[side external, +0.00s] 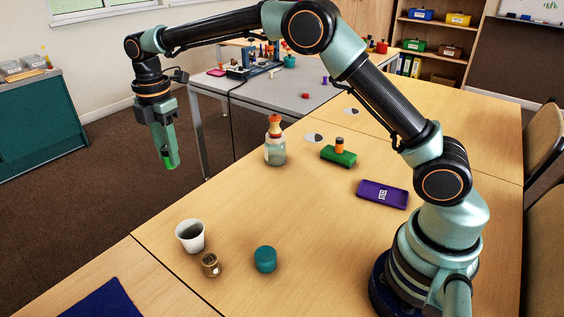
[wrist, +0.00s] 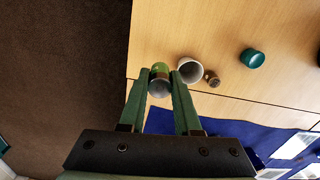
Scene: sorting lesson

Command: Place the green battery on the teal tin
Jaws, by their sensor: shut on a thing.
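My gripper (side external: 165,150) is shut on the green battery (side external: 169,163) and holds it high in the air at the left of the side view, pointing down. In the wrist view the battery (wrist: 160,71) shows its green side and a grey end between my fingertips (wrist: 159,76). The teal tin (side external: 265,259) stands on the near part of the wooden table with nothing on its top. It also shows in the wrist view (wrist: 253,58), to the right of the battery and well apart from it.
A white cup (side external: 190,237) with dark contents and a small brown jar (side external: 210,265) stand left of the tin. A glass bottle (side external: 275,150), a green block with an orange piece (side external: 339,156) and a purple box (side external: 382,194) stand farther back. The table's middle is clear.

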